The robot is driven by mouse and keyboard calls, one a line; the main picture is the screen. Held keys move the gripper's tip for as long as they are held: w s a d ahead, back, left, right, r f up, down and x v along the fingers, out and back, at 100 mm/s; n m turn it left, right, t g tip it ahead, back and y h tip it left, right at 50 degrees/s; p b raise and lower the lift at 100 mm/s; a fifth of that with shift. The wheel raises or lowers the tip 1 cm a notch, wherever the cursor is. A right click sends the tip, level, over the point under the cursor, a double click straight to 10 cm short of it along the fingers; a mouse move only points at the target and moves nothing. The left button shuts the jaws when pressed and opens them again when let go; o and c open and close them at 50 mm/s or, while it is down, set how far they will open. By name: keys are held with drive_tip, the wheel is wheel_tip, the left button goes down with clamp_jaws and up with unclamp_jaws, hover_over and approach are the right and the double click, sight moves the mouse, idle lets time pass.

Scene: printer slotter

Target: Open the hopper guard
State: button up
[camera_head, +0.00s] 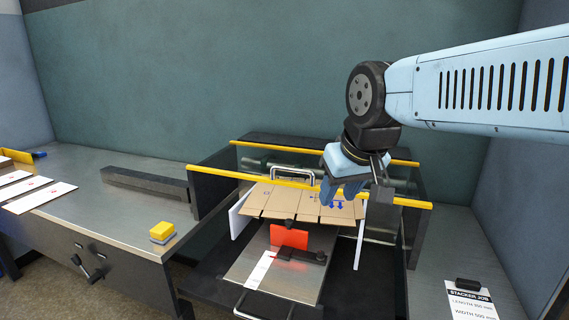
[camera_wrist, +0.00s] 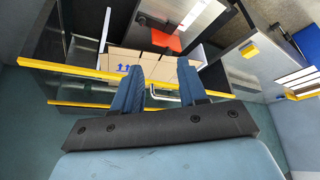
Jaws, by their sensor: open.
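The hopper guard (camera_head: 310,186) shows as a yellow-edged frame across the machine in the head view. A second yellow bar (camera_head: 390,161) runs behind it. A silver U-shaped handle (camera_head: 292,168) stands between the bars; in the wrist view the handle (camera_wrist: 165,98) shows partly between my fingers. My gripper (camera_head: 340,190) is open and empty, its blue fingers pointing down at the front yellow bar, right of the handle. In the wrist view my gripper (camera_wrist: 158,80) has its fingers apart near the yellow bar. Whether they touch it I cannot tell.
Flat cardboard blanks (camera_head: 300,203) lie in the hopper below my fingers. An orange-red plate (camera_head: 289,237) and a metal tray (camera_head: 275,272) are in front. A yellow block (camera_head: 162,231) sits on the left bench. A job card (camera_head: 470,300) lies at right.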

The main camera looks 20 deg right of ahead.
drive_tip(key=w+a+r+n+g+h, duration=0.15)
drive_tip(key=w+r+n, duration=0.3)
drive_tip(key=w, duration=0.75)
drive_tip(key=w+r+n+g, duration=0.2)
drive_tip(key=w+r+n, duration=0.3)
drive_tip(key=w, duration=0.8)
drive_tip(key=shift+n, duration=0.35)
drive_tip(key=x, duration=1.4)
drive_tip(key=shift+s+a+f, duration=0.2)
drive_tip(key=shift+s+f, duration=0.1)
drive_tip(key=shift+f, duration=0.2)
clamp_jaws()
